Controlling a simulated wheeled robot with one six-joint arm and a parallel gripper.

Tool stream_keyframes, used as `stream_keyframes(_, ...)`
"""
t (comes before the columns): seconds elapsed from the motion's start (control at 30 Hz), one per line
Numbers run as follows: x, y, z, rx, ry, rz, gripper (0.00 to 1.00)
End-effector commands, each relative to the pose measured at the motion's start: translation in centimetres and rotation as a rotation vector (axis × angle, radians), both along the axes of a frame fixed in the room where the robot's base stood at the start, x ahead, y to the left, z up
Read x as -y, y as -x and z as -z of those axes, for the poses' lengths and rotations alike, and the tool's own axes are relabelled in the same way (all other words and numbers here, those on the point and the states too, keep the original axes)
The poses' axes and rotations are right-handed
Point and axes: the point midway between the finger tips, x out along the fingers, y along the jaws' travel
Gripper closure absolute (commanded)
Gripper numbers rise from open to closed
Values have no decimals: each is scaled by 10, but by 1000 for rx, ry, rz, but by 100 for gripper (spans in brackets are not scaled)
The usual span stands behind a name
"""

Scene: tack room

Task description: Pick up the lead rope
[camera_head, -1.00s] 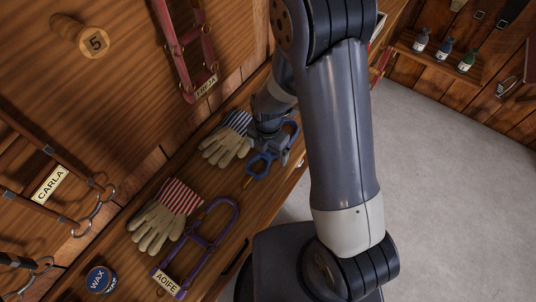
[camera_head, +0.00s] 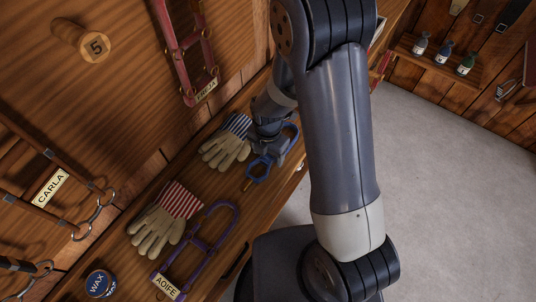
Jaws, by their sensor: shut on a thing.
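The lead rope (camera_head: 259,169) looks like a blue looped shape with a tan end, at the wooden bench top's right side. Part of it shows below my gripper and part to the right of it. My gripper (camera_head: 268,148) is over its middle and shut on it. The gripper and wrist hide the middle of the rope, and the fingertips are hard to make out. I cannot tell whether the rope touches the bench.
A glove with a blue-striped cuff (camera_head: 227,146) lies close left of my gripper. A red-striped glove (camera_head: 166,220), a purple halter (camera_head: 208,246) tagged AOIFE and a wax tin (camera_head: 100,283) lie nearer. A red halter (camera_head: 187,50) hangs above. Grey floor (camera_head: 450,180) is clear at right.

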Motion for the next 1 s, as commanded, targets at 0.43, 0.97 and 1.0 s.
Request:
stream_keyframes(0.43,0,-1,-60,7,-2,0,65)
stream_keyframes(0.97,0,0,-100,1,-1,0,65)
stream_keyframes(1.0,0,0,-100,1,-1,0,65)
